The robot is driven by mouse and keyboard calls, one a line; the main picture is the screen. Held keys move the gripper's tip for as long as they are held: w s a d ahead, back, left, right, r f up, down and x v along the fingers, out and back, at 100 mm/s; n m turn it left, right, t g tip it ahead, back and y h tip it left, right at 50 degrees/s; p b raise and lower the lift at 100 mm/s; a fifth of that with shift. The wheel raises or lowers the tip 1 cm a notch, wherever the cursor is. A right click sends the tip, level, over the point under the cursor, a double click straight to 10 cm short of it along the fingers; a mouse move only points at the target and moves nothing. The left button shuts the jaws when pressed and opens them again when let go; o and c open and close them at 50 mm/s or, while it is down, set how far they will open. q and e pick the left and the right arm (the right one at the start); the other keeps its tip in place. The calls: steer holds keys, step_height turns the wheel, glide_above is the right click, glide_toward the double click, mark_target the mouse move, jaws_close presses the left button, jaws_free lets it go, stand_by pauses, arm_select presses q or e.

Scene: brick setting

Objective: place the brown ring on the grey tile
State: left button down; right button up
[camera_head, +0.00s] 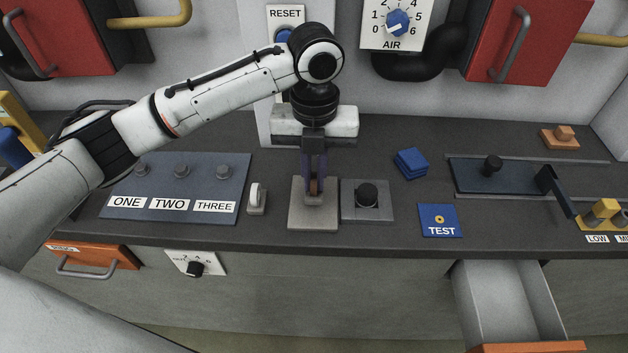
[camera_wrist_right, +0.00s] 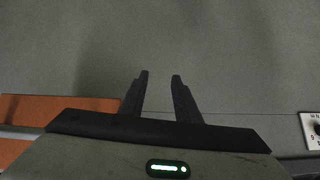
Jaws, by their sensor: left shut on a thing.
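The grey tile (camera_head: 301,219) is a pale square plate on the dark counter near its front edge, in the middle of the head view. My left gripper (camera_head: 314,195) points down over the tile and is shut on the brown ring (camera_head: 314,185). Only a small brown part of the ring shows between the fingers; the rest is hidden. I cannot tell whether the ring touches the tile. My right gripper (camera_wrist_right: 160,82) shows in the right wrist view, open and empty, facing a plain grey surface.
A plate with a black knob (camera_head: 367,195) sits close right of the tile, and a small white switch (camera_head: 257,196) close left. Blue tiles (camera_head: 411,163) and a blue TEST plate (camera_head: 440,220) lie further right. An open drawer (camera_head: 505,300) juts out below the counter at right.

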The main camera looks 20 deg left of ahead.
mark_target(314, 175)
arm_select(q)
steer(key=shift+f, duration=0.95)
steer(key=c, duration=1.9)
jaws_free()
steer(key=shift+f, duration=0.15)
steer(key=shift+o, duration=0.2)
step_height(314, 175, up, 12)
steer(key=shift+r, duration=0.2)
